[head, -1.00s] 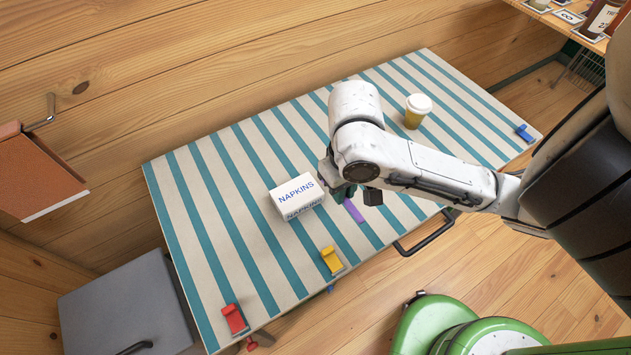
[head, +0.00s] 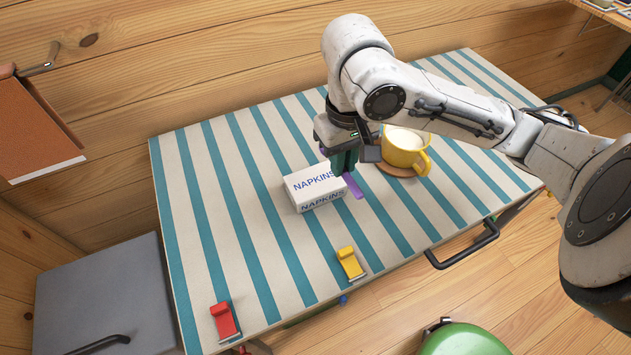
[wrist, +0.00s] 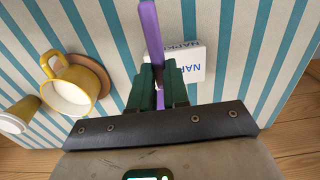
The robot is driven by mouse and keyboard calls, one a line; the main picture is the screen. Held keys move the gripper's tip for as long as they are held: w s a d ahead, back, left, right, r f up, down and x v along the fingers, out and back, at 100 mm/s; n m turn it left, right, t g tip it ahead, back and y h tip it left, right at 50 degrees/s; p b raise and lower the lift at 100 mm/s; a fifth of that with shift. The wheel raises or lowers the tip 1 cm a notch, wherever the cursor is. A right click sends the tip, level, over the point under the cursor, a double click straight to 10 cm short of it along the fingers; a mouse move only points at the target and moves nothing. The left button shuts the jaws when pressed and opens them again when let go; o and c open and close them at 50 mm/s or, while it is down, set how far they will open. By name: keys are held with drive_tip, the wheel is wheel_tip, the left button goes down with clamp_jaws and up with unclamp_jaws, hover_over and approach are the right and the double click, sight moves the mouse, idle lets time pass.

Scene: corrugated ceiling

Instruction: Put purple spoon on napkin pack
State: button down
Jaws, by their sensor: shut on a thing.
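The purple spoon (head: 353,186) is held in my gripper (head: 344,162), which is shut on it. In the wrist view the spoon (wrist: 150,30) passes between the green fingers (wrist: 158,88) and sticks out on both sides. The white napkin pack (head: 315,190) lies flat on the striped table, just left of and below my gripper in the head view. In the wrist view the napkin pack (wrist: 187,64) is partly hidden behind the fingers and the spoon. The spoon is above the table; its exact height over the pack is unclear.
A yellow mug (head: 404,150) stands on a brown saucer (head: 392,171) right of my gripper. A yellow-and-white cup (wrist: 18,115) shows in the wrist view. The table's left part (head: 215,220) is clear.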

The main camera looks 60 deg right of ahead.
drive_tip(key=b, duration=0.2)
hover_over(315, 181)
drive_tip(key=s, duration=0.1)
wheel_tip(315, 181, down, 6)
drive_tip(key=shift+s+a+r, duration=0.1)
drive_tip(key=shift+r, duration=0.1)
drive_tip(key=shift+w+f, duration=0.5)
drive_tip(key=shift+f, duration=0.1)
drive_tip(key=shift+w+d+f+b, duration=0.15)
drive_tip(key=shift+f+b, duration=0.5)
drive_tip(key=shift+f, duration=0.95)
drive_tip(key=shift+f, duration=0.15)
drive_tip(key=c, duration=1.1)
unclamp_jaws()
wheel_tip(315, 181, up, 12)
drive_tip(key=p, duration=0.3)
